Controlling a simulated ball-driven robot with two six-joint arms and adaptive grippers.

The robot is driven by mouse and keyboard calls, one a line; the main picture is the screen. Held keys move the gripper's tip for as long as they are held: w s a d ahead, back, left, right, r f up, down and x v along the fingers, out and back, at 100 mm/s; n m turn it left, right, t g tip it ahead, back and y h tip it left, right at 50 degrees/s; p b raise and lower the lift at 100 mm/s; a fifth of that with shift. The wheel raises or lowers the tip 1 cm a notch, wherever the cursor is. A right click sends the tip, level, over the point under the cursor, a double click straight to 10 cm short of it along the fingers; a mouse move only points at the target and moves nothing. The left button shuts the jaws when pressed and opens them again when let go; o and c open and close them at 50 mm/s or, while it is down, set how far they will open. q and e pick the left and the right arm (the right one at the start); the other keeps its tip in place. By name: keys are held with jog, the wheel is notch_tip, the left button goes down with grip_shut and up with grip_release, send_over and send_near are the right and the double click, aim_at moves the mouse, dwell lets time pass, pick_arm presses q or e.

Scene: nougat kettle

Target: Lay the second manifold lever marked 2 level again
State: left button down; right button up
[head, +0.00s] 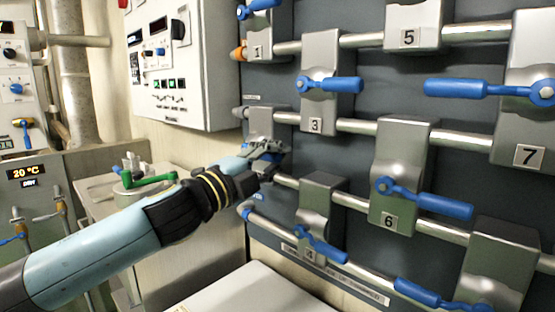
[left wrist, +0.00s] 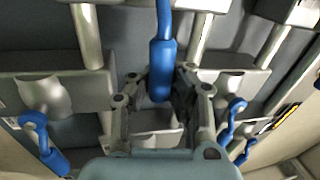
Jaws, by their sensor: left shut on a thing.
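My left gripper (head: 268,158) reaches in from the left in the head view. It is at a metal valve block (head: 264,122) between the blocks marked 1 and 3. The block's number is hidden behind the gripper. In the left wrist view the two fingers (left wrist: 162,98) close on a blue lever handle (left wrist: 162,70), one finger on each side. The handle's tip lies between them, and its shaft runs up out of the picture. Only a bit of blue shows at the fingers in the head view, so the lever's tilt cannot be told there. My right gripper is not in view.
Lever 3 (head: 335,84), with its block close to the right of my gripper, lies about level. Lever 6 (head: 430,202) slopes slightly down to the right; lever 4 (head: 322,245) slopes more. A white control box (head: 180,65) hangs at the upper left. A pale lid (head: 260,292) lies below.

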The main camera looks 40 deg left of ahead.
pick_arm(q)
jog(key=shift+s+f+m+b, duration=0.1)
jog(key=shift+f+m+b, duration=0.2)
jog(key=shift+f+m, duration=0.3)
jog(key=shift+f, duration=0.1)
jog(key=c, duration=1.5)
grip_release()
jog(key=shift+s, duration=0.3)
jog(key=o, duration=0.3)
jog(key=shift+a+r, duration=0.1)
jog(key=shift+r, duration=0.15)
jog(key=shift+w, duration=0.1)
jog(key=shift+r, duration=0.1)
jog(key=shift+r, duration=0.65)
notch_tip(320, 180, up, 8)
jog(key=shift+r, duration=0.25)
